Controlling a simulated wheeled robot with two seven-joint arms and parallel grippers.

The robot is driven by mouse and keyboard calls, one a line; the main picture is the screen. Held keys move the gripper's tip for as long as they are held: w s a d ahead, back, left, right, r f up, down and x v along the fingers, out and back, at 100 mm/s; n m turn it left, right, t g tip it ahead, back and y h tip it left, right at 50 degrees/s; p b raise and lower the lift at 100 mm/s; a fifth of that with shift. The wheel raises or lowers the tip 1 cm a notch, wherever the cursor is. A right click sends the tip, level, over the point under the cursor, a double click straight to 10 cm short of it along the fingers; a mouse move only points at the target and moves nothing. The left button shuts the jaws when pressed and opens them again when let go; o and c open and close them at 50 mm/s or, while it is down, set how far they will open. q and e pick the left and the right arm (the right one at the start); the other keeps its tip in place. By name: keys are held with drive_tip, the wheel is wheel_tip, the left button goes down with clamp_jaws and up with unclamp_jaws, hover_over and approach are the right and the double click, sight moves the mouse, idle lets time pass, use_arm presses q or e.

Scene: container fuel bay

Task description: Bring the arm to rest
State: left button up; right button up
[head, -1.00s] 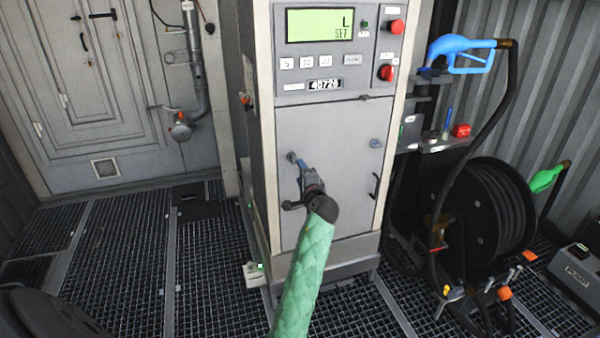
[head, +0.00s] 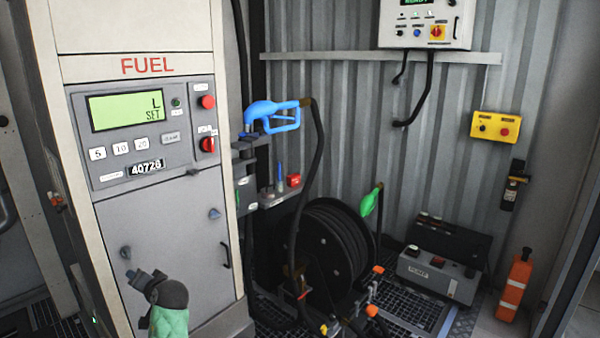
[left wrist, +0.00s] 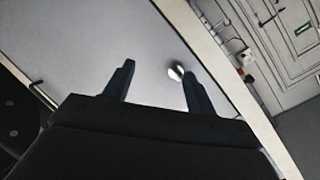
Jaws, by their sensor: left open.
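In the left wrist view my left gripper (left wrist: 155,85) is open, its two dark fingers apart with nothing between them. The pale lower door of the fuel dispenser (left wrist: 140,40) fills the background there. A shiny round knob (left wrist: 176,71) shows beside the finger on the right; I cannot tell whether they touch. In the head view the wrist end of my green-sleeved arm is at the lower left, in front of the dispenser (head: 185,245). Its gripper (head: 135,277) is small and points at the door. My right gripper is in neither view.
A blue nozzle (head: 272,115) hangs on the dispenser's right side. A black hose reel (head: 330,250) with a green nozzle (head: 370,201) stands beside it. A pump box (head: 440,270) and an orange cylinder (head: 515,288) are on the right. A yellow box (head: 495,127) is on the corrugated wall.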

use_arm(q)
drive_tip(key=s+d+f+n+g+h+p, duration=0.1)
drive_tip(key=s+d+f+h, duration=0.3)
drive_tip(key=s+d, duration=0.55)
drive_tip(key=s+d+f+h+p, duration=0.1)
drive_tip(key=s+d+h, duration=0.6)
drive_tip(key=d, duration=0.6)
drive_tip(key=s+d+f+g+p, duration=0.1)
drive_tip(key=s+d+f+g, duration=0.1)
drive_tip(key=s, duration=0.8)
drive_tip(key=s+d+f+m+g+h+p, duration=0.1)
drive_tip(key=s+d+f, duration=0.3)
drive_tip(key=s, duration=0.6)
drive_tip(key=s+d+f+m+g+h+p, duration=0.1)
drive_tip(key=s+d+f+g+p, duration=0.1)
drive_tip(key=s+f, duration=0.4)
drive_tip(key=s+d+g, duration=0.1)
drive_tip(key=s, duration=0.3)
drive_tip(key=shift+s+f, duration=0.15)
drive_tip(key=shift+s, duration=0.1)
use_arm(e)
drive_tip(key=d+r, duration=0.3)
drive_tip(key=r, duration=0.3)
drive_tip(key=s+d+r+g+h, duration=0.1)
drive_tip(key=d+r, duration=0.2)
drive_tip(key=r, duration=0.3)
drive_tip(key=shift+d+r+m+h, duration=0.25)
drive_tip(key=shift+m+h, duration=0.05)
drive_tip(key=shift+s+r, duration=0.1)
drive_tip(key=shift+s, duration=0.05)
